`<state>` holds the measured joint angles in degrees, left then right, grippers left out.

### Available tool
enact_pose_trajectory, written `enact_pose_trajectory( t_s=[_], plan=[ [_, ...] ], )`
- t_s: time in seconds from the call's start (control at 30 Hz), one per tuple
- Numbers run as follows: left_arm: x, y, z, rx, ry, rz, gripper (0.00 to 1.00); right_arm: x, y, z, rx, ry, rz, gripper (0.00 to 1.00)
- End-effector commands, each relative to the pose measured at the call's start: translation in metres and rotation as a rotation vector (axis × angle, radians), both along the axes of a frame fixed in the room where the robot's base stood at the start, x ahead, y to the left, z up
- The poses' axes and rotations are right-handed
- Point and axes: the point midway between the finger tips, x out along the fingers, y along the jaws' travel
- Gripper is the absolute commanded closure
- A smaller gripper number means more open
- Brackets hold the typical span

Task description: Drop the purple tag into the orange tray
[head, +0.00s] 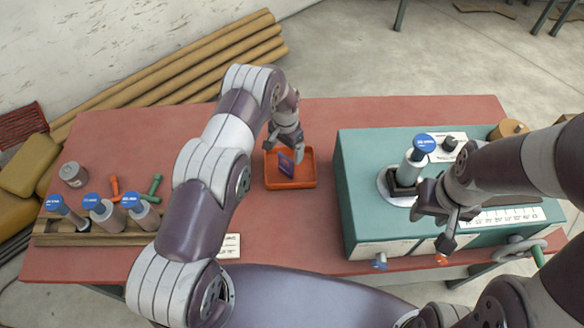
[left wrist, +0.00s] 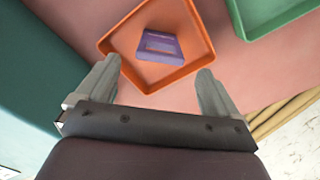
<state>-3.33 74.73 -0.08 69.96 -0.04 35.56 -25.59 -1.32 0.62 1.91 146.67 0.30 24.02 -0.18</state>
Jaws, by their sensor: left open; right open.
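The orange tray (head: 308,181) sits on the red table, left of the teal machine. The purple tag (head: 287,164) is within the tray's outline.
The teal machine (head: 362,190) fills the table's right side. A wooden rack (head: 75,238) with several blue-capped cylinders stands at the left, with a grey jar (head: 73,174) and red and green pieces behind. A green tray (left wrist: 262,14) shows in the left wrist view.

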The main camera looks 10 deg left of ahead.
Motion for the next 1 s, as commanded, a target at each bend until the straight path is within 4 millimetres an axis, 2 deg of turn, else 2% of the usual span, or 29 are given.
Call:
enact_pose_trajectory(
  t_s=[0.17,0.4,0.6,0.77,1.0],
  plan=[
    [0.002,0.0,0.025,0.0,-0.007,0.0,0.05,0.0,0.0,-0.016,0.0,0.0,0.0,0.57],
    [0.003,0.0,0.082,-0.001,-0.003,0.0,0.05,0.0,0.0,-0.039,0.0,0.0,0.0,0.57],
    [0.003,0.0,0.114,0.0,-0.001,0.0,0.05,0.0,0.0,-0.047,0.0,0.0,0.0,0.57],
    [0.002,0.0,0.123,0.0,0.001,0.0,0.05,0.0,0.0,-0.048,0.0,0.0,0.0,0.57],
    [0.002,0.0,0.124,0.0,0.001,0.0,0.05,0.0,0.0,-0.047,0.0,0.0,0.0,0.57]
  ],
)
